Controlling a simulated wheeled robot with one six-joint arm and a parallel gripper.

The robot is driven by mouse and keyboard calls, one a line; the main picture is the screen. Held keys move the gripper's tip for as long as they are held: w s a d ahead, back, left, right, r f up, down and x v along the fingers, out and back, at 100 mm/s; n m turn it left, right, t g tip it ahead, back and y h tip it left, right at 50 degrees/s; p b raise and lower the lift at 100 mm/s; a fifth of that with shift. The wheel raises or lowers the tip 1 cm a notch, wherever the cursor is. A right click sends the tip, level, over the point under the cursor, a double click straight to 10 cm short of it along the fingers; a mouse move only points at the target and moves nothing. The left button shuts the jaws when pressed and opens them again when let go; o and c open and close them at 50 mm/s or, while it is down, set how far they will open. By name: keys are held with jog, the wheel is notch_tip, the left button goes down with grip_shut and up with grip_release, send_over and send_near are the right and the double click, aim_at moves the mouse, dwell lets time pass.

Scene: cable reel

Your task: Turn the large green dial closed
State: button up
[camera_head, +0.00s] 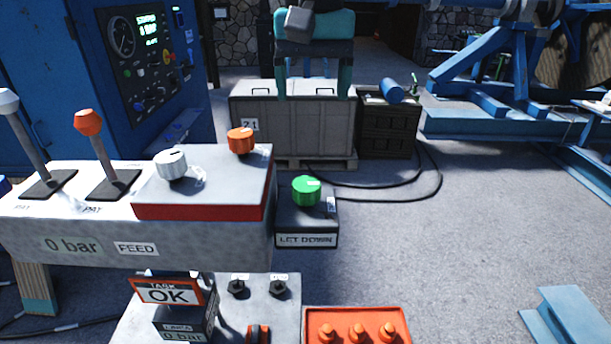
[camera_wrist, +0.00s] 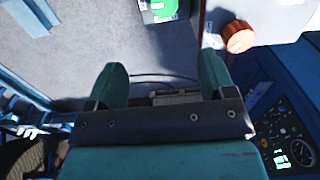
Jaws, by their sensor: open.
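The large green dial (camera_head: 306,190) sits on top of a small dark box labelled LET DOWN (camera_head: 307,240), right of the control console. In the wrist view the green dial (camera_wrist: 160,9) shows at the top edge, partly cut off. My teal gripper (camera_head: 316,92) hangs at the top middle of the head view, above and apart from the dial, in front of the wooden crate. In the wrist view the two fingers of my gripper (camera_wrist: 161,63) stand wide apart with nothing between them. The dial's pointer mark is too small to read.
The console (camera_head: 70,230) carries an orange knob (camera_head: 240,141), a white knob (camera_head: 172,165) and two levers (camera_head: 101,155). A wooden crate (camera_head: 300,125) stands behind the dial. An orange tray (camera_head: 358,315) is in front.

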aim_at(306, 182)
jog(key=f+p, duration=0.1)
jog(key=f, duration=0.4)
jog(key=f+p, duration=0.1)
jog(key=f, duration=0.5)
jog(key=f+p, duration=0.1)
jog(key=f, duration=0.5)
jog(key=shift+w+a, duration=0.2)
jog(key=shift+a, duration=0.2)
jog(key=c, duration=0.9)
